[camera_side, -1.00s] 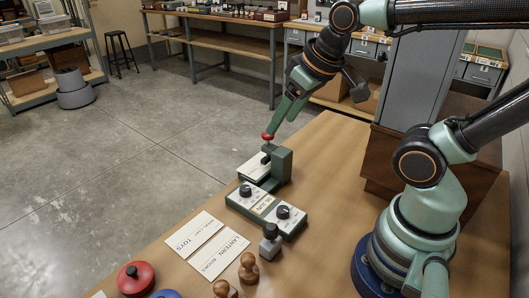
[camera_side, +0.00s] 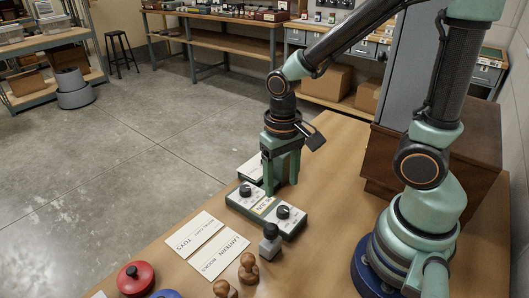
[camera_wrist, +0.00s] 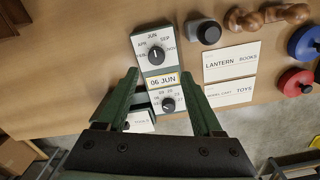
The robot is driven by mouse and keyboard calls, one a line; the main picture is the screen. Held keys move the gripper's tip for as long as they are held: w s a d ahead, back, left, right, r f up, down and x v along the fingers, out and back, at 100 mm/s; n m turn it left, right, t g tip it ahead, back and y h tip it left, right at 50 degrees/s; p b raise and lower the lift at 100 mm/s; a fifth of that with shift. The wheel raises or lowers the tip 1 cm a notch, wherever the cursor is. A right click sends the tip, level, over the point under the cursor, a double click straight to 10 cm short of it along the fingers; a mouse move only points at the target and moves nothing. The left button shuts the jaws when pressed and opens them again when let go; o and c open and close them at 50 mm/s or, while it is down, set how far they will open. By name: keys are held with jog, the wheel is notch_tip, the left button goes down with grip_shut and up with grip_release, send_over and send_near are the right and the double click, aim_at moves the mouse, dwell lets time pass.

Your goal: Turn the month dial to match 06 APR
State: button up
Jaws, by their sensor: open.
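The green date block has a white face with two black dials. Its month dial (camera_wrist: 155,55) points up at JUN, with APR on the scale to the left; it also shows in the side view (camera_side: 283,211). The window (camera_wrist: 163,82) between the dials reads 06 JUN. The day dial (camera_wrist: 168,104) sits at the block's other end. My gripper (camera_wrist: 163,80) points down above the block with its fingers apart and nothing between them.
A black-topped stamp (camera_wrist: 208,32) stands close to the month dial. Cards reading LANTERN BOOKS (camera_wrist: 232,60) and TOYS (camera_wrist: 231,92), wooden stamps (camera_side: 249,268) and a red round pad (camera_side: 136,278) lie nearby.

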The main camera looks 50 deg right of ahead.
aim_at(282, 209)
jog(key=f, duration=0.8)
jog(key=shift+d, duration=0.3)
jog(key=shift+c, duration=0.4)
grip_shut()
